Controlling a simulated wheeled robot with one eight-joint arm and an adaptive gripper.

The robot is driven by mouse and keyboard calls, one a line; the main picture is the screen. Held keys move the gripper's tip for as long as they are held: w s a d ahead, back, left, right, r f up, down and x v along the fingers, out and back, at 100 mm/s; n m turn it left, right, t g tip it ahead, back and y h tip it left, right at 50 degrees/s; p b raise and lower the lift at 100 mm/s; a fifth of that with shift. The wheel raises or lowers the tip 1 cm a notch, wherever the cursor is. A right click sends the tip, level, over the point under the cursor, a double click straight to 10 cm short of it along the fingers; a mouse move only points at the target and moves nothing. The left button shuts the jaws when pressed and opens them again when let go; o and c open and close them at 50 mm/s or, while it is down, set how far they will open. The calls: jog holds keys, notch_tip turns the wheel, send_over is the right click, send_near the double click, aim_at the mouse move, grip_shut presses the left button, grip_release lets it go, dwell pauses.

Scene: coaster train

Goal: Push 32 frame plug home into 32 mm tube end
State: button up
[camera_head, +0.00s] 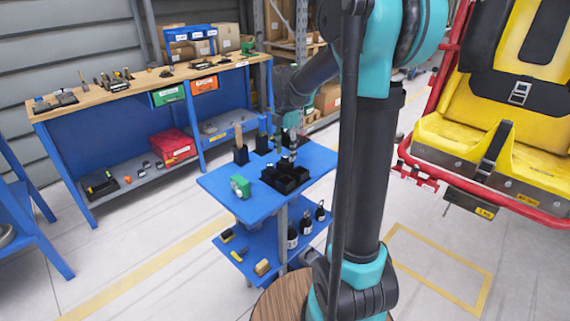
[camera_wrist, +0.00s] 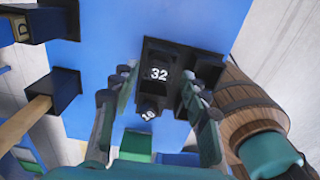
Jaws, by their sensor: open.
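My gripper (camera_wrist: 163,95) is open over a black compartmented holder (camera_head: 286,177) on the blue cart's top. The holder also shows in the wrist view (camera_wrist: 180,55). Between my fingers is a black face marked "32" (camera_wrist: 158,74); I cannot tell whether it is a plug or a compartment label. A smaller marked black piece (camera_wrist: 149,115) lies just below it in the wrist view. In the head view my gripper (camera_head: 288,152) is small and partly lost against the holder. The red tube frame (camera_head: 404,150) of the yellow coaster seat is at right; no open 32 mm tube end is clearly visible.
The blue cart top (camera_head: 240,203) also carries a green item (camera_head: 240,186) and black holders (camera_head: 241,155). Bottles (camera_head: 292,237) stand on its lower shelf. A workbench (camera_head: 150,83) with tools is behind at left. Floor between cart and seat is partly hidden by my arm.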

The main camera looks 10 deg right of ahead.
aim_at(285, 156)
jog(key=shift+f, duration=0.9)
jog(key=c, duration=1)
jog(key=shift+c, duration=0.2)
notch_tip(285, 156, up, 20)
